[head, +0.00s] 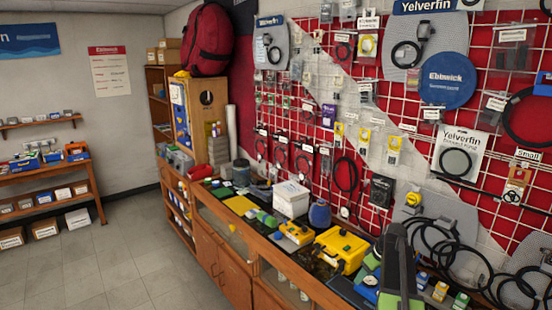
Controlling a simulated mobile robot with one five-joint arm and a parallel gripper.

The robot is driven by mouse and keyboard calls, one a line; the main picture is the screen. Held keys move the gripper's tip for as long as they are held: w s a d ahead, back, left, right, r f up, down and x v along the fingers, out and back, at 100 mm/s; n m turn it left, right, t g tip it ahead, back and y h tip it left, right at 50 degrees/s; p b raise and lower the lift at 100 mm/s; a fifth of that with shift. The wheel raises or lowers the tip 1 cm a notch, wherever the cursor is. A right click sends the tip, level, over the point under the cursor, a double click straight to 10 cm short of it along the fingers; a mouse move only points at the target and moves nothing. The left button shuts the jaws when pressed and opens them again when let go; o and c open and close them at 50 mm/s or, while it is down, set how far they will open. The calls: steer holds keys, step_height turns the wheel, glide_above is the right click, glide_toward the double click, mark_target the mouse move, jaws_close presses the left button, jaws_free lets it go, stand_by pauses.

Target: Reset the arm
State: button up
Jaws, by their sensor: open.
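My arm's dark grey end, with my gripper (397,236), stands upright at the bottom right of the head view, in front of the workbench (240,224). The gripper is open, and I see nothing held in it. Its fingers are hard to make out against the dark parts. Small boxes and a blue-and-green item lie on the bench close around it in the picture; I cannot tell the gap between them and the gripper.
A yellow case (341,249), a white box (291,198) and a blue round container (320,213) stand on the bench. Black hoses (445,250) lie right of my arm. A red grid wall (345,110) rises behind. The floor (110,258) at left is clear.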

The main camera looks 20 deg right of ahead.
steer(key=a+f+n+g+b, duration=0.1)
steer(key=a+f+b, duration=0.25)
steer(key=a, duration=1.35)
steer(key=a+f+n+g+b, duration=0.1)
steer(key=a+f+b, duration=0.3)
steer(key=a, duration=1.3)
steer(key=s+a+f+m+g+h, duration=0.1)
steer(key=s+a+f+m, duration=0.1)
steer(key=s+a+m, duration=0.3)
steer(key=s+a, duration=0.1)
steer(key=s, duration=0.3)
steer(key=shift+a+f+m+g, duration=0.15)
steer(key=shift+m+g, duration=0.15)
steer(key=shift+m, duration=0.1)
